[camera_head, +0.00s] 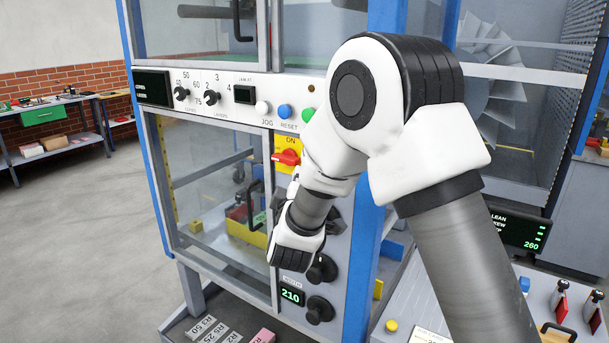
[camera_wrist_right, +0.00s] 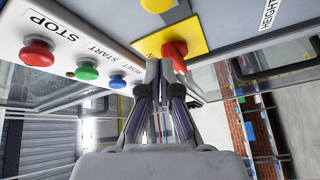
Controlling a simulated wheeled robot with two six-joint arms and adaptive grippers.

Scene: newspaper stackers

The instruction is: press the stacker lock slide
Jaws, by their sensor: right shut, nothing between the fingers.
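The stacker's front panel (camera_head: 222,88) carries a row of controls. No part is clearly marked as the lock slide, and my right arm covers part of the panel. A red rotary knob (camera_head: 287,157) sits on a yellow plate (camera_head: 292,143) marked ON, and it shows in the right wrist view (camera_wrist_right: 175,54). My right gripper (camera_wrist_right: 159,72) is shut and empty, with its fingertips just in front of or close to that knob; contact cannot be told. In the head view it is mostly hidden beside my wrist. My left gripper is not in view.
Blue (camera_head: 285,111) and white (camera_head: 262,107) buttons are left of my forearm. A black door handle (camera_head: 254,204) and black knobs (camera_head: 320,310) are close to my wrist. A red STOP button (camera_wrist_right: 37,53) shows in the wrist view. A side table (camera_head: 410,305) stands right.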

